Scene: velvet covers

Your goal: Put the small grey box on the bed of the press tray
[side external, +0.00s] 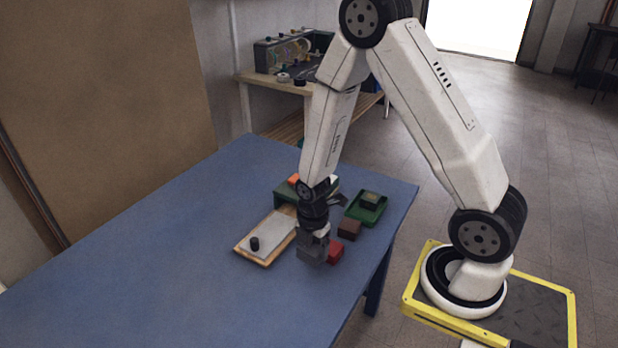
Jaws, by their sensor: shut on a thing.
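My gripper (314,232) points straight down over the front right part of the blue table, its fingers shut on the small grey box (311,252). The grey box is low, close to the table top; I cannot tell whether it touches it. What looks like the press tray (242,248) is a wooden board with a pale plate on it, just left of the gripper. My wrist hides part of the area behind.
A red block (336,251) sits right of the grey box, with a brown block (349,229) behind it. A green tray (368,217) holds a small olive piece. Behind my wrist is a green box (285,192) with an orange piece (293,180). The table's left side is clear.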

